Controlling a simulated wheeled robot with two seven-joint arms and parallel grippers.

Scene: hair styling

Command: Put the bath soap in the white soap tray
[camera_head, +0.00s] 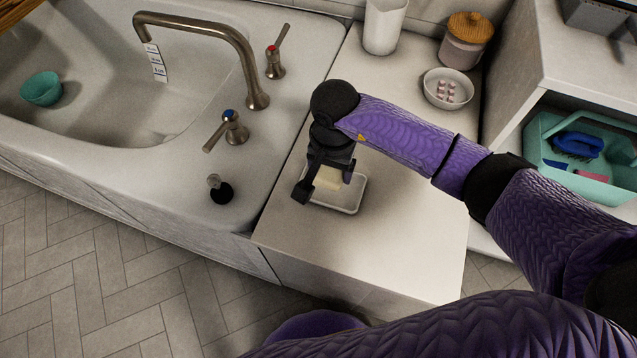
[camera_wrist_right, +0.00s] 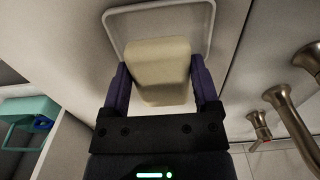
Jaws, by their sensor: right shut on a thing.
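The bath soap (camera_head: 328,177) is a pale yellow block. My right gripper (camera_head: 325,185) is shut on it, over the white soap tray (camera_head: 350,208) on the counter. In the right wrist view, the soap (camera_wrist_right: 158,72) sits between the two fingers of the right gripper (camera_wrist_right: 160,88). The tray's thin rim (camera_wrist_right: 160,5) shows behind the soap there. I cannot tell whether the soap touches the tray floor. The gripper and soap hide part of the tray. My left gripper is not in view.
A sink with a tall faucet (camera_head: 240,50) and two handles is at left. A white cup (camera_head: 383,25), a jar with a wooden lid (camera_head: 466,40) and a small bowl (camera_head: 447,90) stand at the back. A teal bin (camera_head: 545,150) is at right. The front counter is clear.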

